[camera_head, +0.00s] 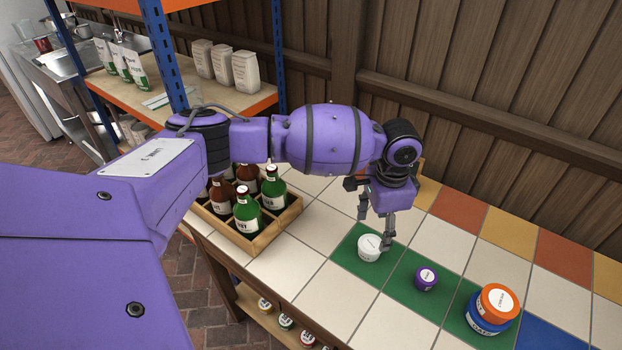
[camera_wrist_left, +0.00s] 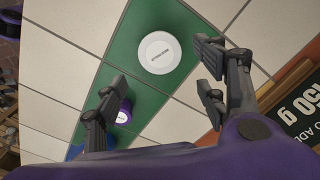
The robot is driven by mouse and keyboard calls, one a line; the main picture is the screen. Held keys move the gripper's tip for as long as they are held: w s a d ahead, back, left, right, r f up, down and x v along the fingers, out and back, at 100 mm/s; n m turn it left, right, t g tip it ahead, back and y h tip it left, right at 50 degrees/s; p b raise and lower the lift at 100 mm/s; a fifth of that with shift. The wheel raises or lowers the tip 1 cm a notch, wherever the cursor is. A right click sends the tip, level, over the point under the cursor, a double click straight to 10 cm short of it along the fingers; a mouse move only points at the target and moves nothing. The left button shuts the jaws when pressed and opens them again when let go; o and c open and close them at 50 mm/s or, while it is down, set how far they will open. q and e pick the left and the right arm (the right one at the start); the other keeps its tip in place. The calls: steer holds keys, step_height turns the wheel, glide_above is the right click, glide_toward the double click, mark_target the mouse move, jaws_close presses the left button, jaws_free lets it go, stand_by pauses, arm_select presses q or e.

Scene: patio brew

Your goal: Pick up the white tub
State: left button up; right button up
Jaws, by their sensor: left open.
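The white tub (camera_head: 369,248) stands upright on a green tile of the tiled counter in the head view. It has a round white lid with small print. In the left wrist view the white tub (camera_wrist_left: 158,53) lies ahead of the fingers, toward the top of the picture. My left gripper (camera_head: 375,230) is open and empty, close by the tub at its upper right side in the head view. In the left wrist view the fingers of my left gripper (camera_wrist_left: 160,82) are spread wide, with the tub beyond them. My right gripper is not in view.
A purple tub (camera_head: 425,279) stands near the white tub. An orange-lidded tub (camera_head: 497,301) sits on a blue-lidded tub (camera_head: 482,322) farther right. A wooden crate (camera_head: 257,243) of bottles stands left. A wooden wall rises behind. A dark sign (camera_wrist_left: 297,112) is at the wrist view's right.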

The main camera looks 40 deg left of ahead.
mark_target(372, 245)
arm_select(q)
steer(key=f, duration=0.7)
steer(key=shift+s+a+f, duration=0.2)
steer(key=shift+s+a, duration=0.05)
steer(key=shift+s, duration=0.15)
steer(key=shift+r, duration=0.15)
steer(key=c, duration=1.1)
